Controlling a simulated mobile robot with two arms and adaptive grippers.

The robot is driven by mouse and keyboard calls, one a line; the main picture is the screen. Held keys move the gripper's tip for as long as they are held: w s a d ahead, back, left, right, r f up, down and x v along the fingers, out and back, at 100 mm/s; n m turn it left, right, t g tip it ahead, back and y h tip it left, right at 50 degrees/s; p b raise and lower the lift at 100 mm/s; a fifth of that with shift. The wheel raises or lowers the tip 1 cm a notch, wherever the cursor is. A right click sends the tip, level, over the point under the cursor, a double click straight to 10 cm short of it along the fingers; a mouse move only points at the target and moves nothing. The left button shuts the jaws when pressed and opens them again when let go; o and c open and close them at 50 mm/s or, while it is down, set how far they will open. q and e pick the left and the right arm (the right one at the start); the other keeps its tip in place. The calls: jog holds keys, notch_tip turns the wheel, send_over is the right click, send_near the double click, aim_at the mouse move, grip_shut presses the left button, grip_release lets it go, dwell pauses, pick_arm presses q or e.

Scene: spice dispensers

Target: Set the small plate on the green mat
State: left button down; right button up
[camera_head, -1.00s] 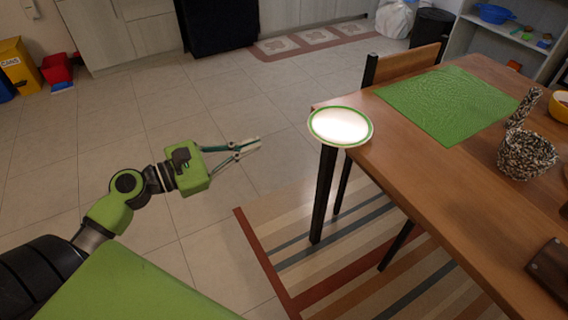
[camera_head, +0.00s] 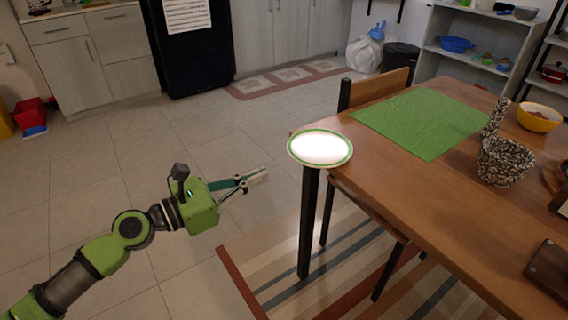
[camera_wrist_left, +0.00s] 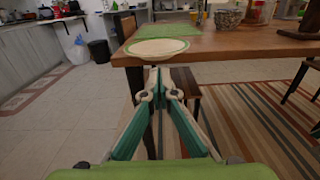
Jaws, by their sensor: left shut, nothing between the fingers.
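The small plate (camera_head: 320,148) is white with a green rim. It lies at the near left corner of the wooden table, partly over the edge. It also shows in the left wrist view (camera_wrist_left: 158,47), above my fingertips. The green mat (camera_head: 422,122) lies flat on the table behind and right of the plate, with nothing on it. My left gripper (camera_head: 262,176) is shut and empty, in the air left of the table corner and lower in the picture than the plate. In the left wrist view, its fingertips (camera_wrist_left: 159,84) meet below the plate, apart from it. My right gripper is not in view.
A chair (camera_head: 380,88) stands behind the table's left edge. A striped rug (camera_head: 330,262) lies below. Open floor is left of the table.

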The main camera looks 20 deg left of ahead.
pick_arm(q)
jog(key=p+x, duration=0.1)
jog(key=x, duration=0.6)
jog(key=shift+p, duration=0.35)
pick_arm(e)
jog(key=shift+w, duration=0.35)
pick_arm(q)
jog(key=shift+w+d, duration=0.1)
jog(key=shift+w, duration=0.1)
